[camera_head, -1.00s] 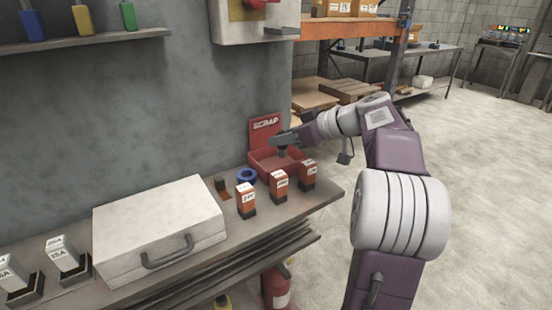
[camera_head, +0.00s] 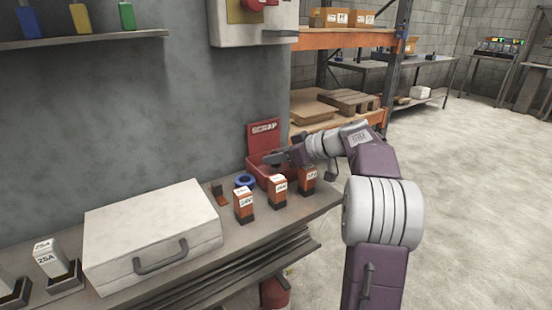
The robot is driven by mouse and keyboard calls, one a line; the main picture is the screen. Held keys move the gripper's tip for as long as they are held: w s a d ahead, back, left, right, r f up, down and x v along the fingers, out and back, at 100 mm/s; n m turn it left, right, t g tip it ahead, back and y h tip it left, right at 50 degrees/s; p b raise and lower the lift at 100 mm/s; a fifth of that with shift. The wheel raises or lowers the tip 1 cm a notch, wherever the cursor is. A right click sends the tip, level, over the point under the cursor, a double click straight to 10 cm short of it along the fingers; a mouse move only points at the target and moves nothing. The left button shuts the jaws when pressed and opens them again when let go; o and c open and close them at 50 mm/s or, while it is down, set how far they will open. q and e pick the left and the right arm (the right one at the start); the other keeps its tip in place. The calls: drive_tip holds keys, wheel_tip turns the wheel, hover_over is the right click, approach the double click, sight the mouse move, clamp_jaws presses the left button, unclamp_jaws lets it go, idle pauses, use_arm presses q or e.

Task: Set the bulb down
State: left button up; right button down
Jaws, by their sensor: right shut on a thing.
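My right gripper (camera_head: 270,160) is over the red scrap bin (camera_head: 263,137), low near its rim, on the bench against the wall. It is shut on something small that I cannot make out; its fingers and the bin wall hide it. I cannot pick out a bulb by its shape anywhere in view. My left gripper is not in view.
Orange boxes (camera_head: 244,201) stand in a row in front of the bin, with a blue ring (camera_head: 244,181) beside them. A white case (camera_head: 152,225) fills the bench's middle. Labelled 25A blocks (camera_head: 49,259) stand at the left. An orange rack (camera_head: 340,40) is behind.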

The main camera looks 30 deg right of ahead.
drive_tip(key=c, duration=1.1)
unclamp_jaws()
drive_tip(key=shift+f, duration=0.1)
drive_tip(key=shift+r+p, duration=0.3)
drive_tip(key=shift+p, duration=0.05)
drive_tip(key=p+v, duration=0.2)
drive_tip(key=v, duration=1)
drive_tip(key=shift+f, duration=0.15)
